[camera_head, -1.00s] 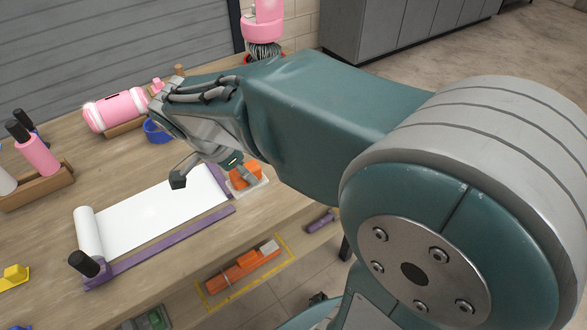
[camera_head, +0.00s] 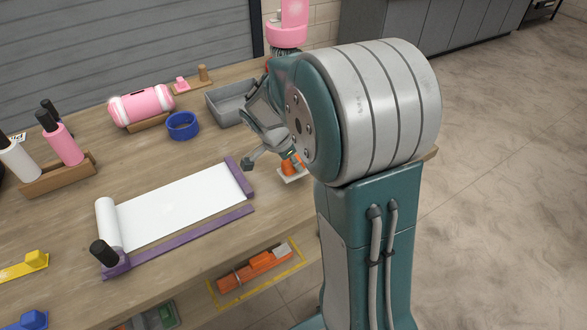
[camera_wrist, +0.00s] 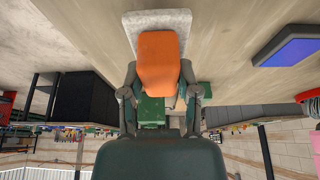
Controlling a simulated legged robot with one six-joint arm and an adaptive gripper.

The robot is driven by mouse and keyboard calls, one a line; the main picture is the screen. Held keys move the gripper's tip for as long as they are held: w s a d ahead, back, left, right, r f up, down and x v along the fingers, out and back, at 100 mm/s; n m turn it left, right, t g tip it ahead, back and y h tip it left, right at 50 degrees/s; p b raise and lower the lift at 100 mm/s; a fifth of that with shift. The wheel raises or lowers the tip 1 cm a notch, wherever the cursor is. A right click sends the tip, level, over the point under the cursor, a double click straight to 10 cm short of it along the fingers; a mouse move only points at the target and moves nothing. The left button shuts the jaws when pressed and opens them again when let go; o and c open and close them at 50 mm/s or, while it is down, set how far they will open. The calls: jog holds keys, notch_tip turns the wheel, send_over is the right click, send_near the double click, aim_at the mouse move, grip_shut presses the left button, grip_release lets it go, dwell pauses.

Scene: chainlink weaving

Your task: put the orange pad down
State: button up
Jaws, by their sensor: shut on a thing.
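The orange pad (camera_head: 288,167) has an orange block on a pale, flat base. It is at the right edge of the wooden table (camera_head: 150,170), to the right of the white sheet. My gripper (camera_head: 275,160) is partly hidden behind my arm in the head view. In the wrist view my gripper (camera_wrist: 158,85) is shut on the orange block (camera_wrist: 158,62), with one finger on each side. The pale base (camera_wrist: 157,20) lies beyond the fingertips, close to the table surface. I cannot tell if it touches the table.
A white sheet (camera_head: 180,208) lies unrolled between purple bars (camera_head: 190,235). A blue ring (camera_head: 182,125), a grey bin (camera_head: 230,105) and a pink roller (camera_head: 142,105) stand behind it. An orange tool (camera_head: 255,268) lies on a lower shelf. Bare wood lies between the sheet and the ring.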

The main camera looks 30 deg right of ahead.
aim_at(294, 170)
notch_tip(294, 170, down, 3)
jog(key=shift+d+r, duration=0.1)
jog(key=shift+d, duration=0.35)
jog(key=o, duration=1)
jog(key=shift+a, duration=0.35)
